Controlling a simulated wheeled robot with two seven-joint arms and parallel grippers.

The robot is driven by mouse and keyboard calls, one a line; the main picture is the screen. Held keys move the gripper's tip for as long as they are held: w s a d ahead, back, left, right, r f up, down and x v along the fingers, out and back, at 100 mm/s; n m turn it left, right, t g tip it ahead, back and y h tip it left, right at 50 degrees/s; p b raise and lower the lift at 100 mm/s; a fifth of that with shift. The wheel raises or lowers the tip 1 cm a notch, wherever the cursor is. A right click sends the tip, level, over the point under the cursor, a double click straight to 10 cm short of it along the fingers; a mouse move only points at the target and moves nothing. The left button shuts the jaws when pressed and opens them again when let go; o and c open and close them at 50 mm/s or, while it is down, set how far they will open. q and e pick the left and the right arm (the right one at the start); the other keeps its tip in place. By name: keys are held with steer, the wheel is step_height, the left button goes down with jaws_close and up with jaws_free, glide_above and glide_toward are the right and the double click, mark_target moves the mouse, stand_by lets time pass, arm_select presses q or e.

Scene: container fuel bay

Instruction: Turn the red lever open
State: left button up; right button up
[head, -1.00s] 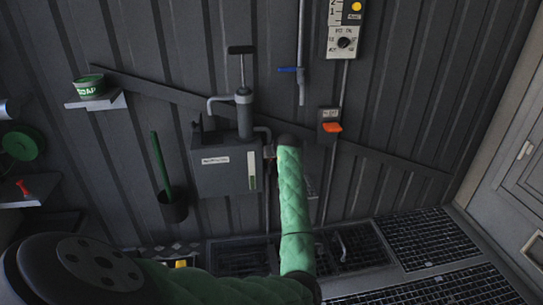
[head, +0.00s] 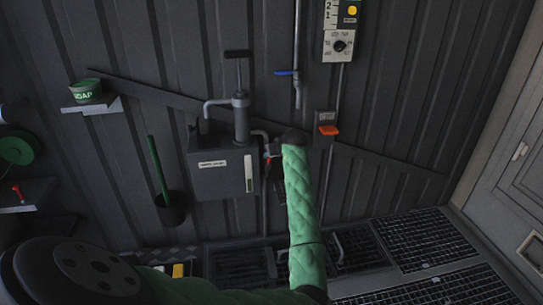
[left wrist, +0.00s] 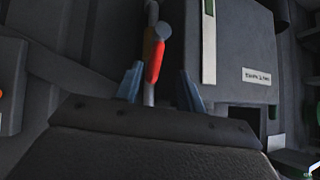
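The red lever (left wrist: 155,62) sits on a thin grey pipe beside the grey tank, with a round grey knob at one end. In the left wrist view it lies in line with the gap between the two blue fingers of my left gripper (left wrist: 160,86). The fingers stand apart, and no contact with the lever is visible. In the head view my left gripper (head: 273,152) is at the tank's right side, and only a small red piece of the lever (head: 268,160) shows beside it. My right gripper is in neither view.
The grey tank (head: 215,178) with a hand pump (head: 241,118) is close to the left of my gripper. An orange-red handle (head: 328,130) and a blue lever (head: 285,73) are to the right. Floor grating (head: 428,238) lies below.

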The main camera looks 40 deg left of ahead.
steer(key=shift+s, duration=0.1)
